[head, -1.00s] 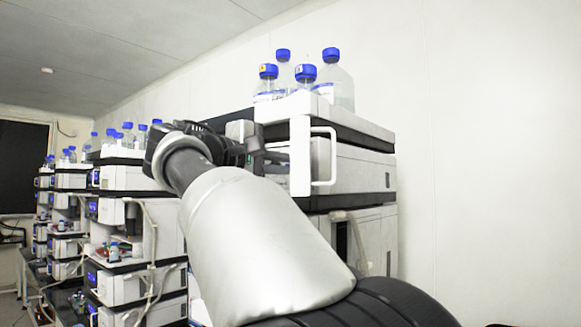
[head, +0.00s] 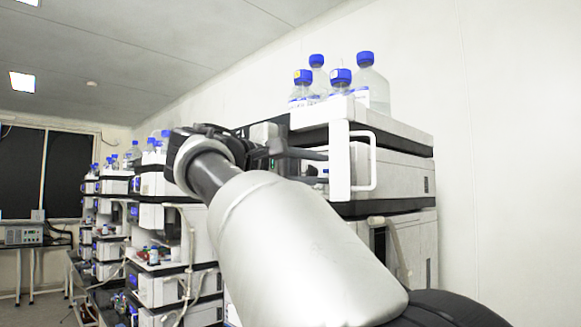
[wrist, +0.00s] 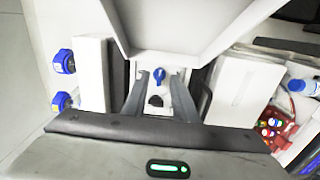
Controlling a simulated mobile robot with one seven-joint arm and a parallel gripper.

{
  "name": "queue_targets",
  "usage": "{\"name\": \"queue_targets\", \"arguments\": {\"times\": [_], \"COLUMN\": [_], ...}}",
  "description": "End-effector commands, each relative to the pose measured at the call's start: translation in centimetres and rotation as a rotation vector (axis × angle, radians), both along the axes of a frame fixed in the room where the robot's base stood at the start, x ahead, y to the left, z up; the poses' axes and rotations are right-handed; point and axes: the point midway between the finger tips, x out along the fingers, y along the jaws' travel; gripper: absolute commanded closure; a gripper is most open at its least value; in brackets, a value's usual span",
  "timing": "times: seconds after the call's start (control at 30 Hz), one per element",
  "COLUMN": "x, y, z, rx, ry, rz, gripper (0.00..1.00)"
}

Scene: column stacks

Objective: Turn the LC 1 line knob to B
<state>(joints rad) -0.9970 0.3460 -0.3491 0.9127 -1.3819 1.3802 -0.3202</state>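In the wrist view a blue knob (wrist: 159,75) with a pointer shape sits on a white panel, with a dark knob or fitting (wrist: 155,100) just below it. I can read no label or letter there, so I cannot tell its setting. My gripper (wrist: 157,82) is open, with one grey finger on each side of the blue knob and nothing visibly clamped. Whether a finger touches the knob I cannot tell. In the head view my gripper (head: 300,153) is in front of the near instrument stack (head: 395,184); my arm hides the knob.
Several blue-capped bottles (head: 367,85) stand in a tray on top of the near stack. A white handle (head: 372,165) sticks out from its front. More instrument stacks (head: 160,215) line the bench to the left. In the wrist view, blue caps (wrist: 63,62) lie left of my gripper.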

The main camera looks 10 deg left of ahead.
Motion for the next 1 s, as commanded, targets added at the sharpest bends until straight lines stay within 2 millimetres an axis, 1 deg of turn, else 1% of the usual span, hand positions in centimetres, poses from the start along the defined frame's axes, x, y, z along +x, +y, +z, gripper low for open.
{"name": "queue_targets", "arguments": {"times": [0.03, 0.3, 0.5, 0.7, 1.0], "x": [-1.0, -6.3, -9.4, -11.0, -11.3], "y": [0.9, 5.1, 7.5, 8.6, 8.8], "z": [-0.1, 0.0, 0.0, 0.0, 0.0], "rx": [0.001, 0.001, 0.0, 0.0, 0.001], "ry": [0.0, -0.001, 0.0, 0.0, -0.001], "rz": [0.005, 0.006, 0.004, 0.0, -0.001], "gripper": [0.74, 0.74, 0.74, 0.74, 0.74]}}
